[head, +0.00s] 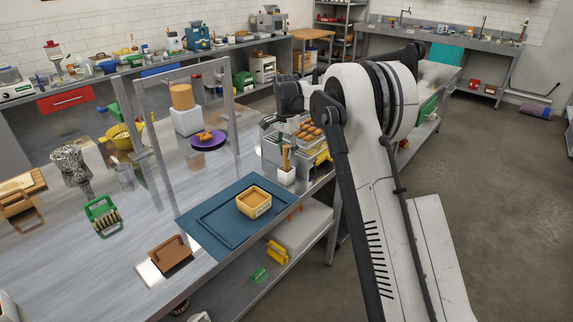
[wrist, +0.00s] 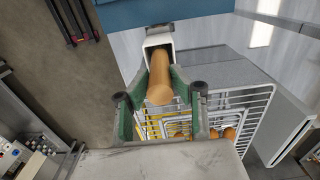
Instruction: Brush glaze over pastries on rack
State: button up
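A brush with a tan wooden handle (head: 286,158) stands upright in a small white holder (head: 286,175) near the table's front edge. In the wrist view, the handle (wrist: 161,82) points up at the camera from the white holder (wrist: 157,39). My gripper (wrist: 160,93) has its green-padded fingers apart, on either side of the handle, with no clear grip on it. Golden pastries (head: 309,128) sit on a wire rack (wrist: 262,98) beside the holder; some pastries (wrist: 229,133) show below my gripper. The bristles are hidden.
A metal frame (head: 146,115) stands on the table behind the mat. A purple stand (head: 208,142) with pastry, a green-handled tool (head: 102,213) and a brown scraper (head: 170,255) are further left. The table between them is mostly clear.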

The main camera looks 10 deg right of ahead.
grip_shut()
jog(key=shift+r, duration=0.1)
jog(key=shift+r+p, duration=1.05)
jog(key=shift+r, duration=1.85)
